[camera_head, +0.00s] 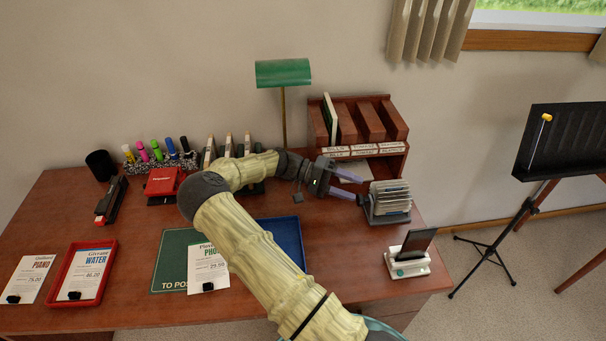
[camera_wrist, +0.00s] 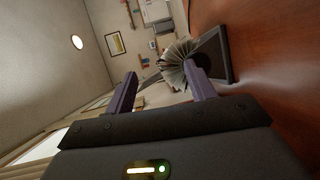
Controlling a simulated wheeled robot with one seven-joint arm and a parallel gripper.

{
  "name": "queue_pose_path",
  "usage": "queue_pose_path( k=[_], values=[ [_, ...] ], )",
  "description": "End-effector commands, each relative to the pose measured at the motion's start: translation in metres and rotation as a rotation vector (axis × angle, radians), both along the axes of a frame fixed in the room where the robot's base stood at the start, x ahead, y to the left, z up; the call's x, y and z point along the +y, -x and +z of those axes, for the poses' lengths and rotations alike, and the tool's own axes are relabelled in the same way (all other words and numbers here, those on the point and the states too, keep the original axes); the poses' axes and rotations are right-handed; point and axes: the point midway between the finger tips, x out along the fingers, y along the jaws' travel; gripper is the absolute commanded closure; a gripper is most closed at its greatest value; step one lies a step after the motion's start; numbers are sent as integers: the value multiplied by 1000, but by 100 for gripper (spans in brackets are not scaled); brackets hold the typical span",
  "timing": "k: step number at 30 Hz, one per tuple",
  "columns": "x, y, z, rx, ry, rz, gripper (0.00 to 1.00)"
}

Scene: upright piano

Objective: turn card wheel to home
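The card wheel (camera_head: 389,196), a fan of pale cards on a dark stand, sits at the right side of the desk. In the wrist view the card wheel (camera_wrist: 176,70) shows its fanned cards, with its dark stand to the right. My gripper (camera_head: 361,189) is open at the wheel's left side, its two purple fingers apart. In the wrist view my gripper (camera_wrist: 159,82) has one finger overlapping the lower cards and the other off to the left. I cannot tell whether a finger touches the cards. The card markings are too small to read.
A phone on a white stand (camera_head: 408,262) stands in front of the wheel. A wooden sorter (camera_head: 395,120) is behind it and a green lamp (camera_head: 283,72) behind my arm. A blue tray (camera_head: 290,232) is partly hidden by my arm. A music stand (camera_head: 560,140) is off to the right.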

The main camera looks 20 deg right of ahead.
Motion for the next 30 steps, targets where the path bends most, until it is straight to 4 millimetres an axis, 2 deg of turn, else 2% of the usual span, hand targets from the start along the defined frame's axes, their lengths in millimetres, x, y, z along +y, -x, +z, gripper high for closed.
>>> queue_pose_path(
  k=[30],
  values=[
    [46, -34, -2, -1, -3, 0, 45]
  ],
)
